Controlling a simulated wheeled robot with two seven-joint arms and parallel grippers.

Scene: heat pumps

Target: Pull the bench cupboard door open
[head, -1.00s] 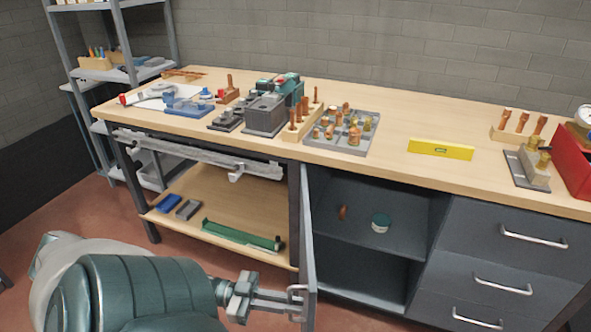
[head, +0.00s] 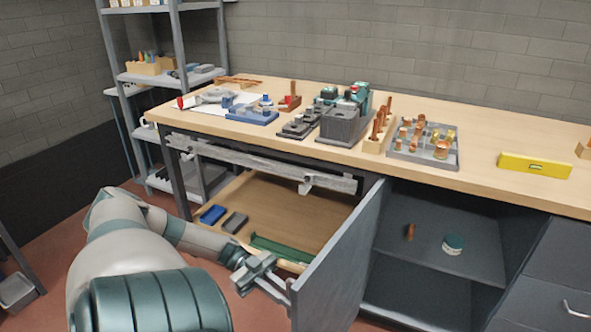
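The bench cupboard door (head: 342,262) stands wide open in the head view, swung out to the left from the left side of the cupboard opening (head: 440,235). Its grey inner face is toward me, and its lower part runs out of the picture. My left gripper (head: 282,291) is at the door's free edge, at the small metal handle (head: 292,284) on the far side. Its fingers appear closed around the handle, though the door edge partly hides the contact. My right gripper is not in view.
Inside the cupboard are a small teal-and-white tub (head: 453,245) and a copper piece (head: 410,232). The lower bench shelf (head: 305,215) lies left of the door, holding a green tool and blue and grey blocks. Drawers (head: 545,300) stand at right. The benchtop holds several fittings.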

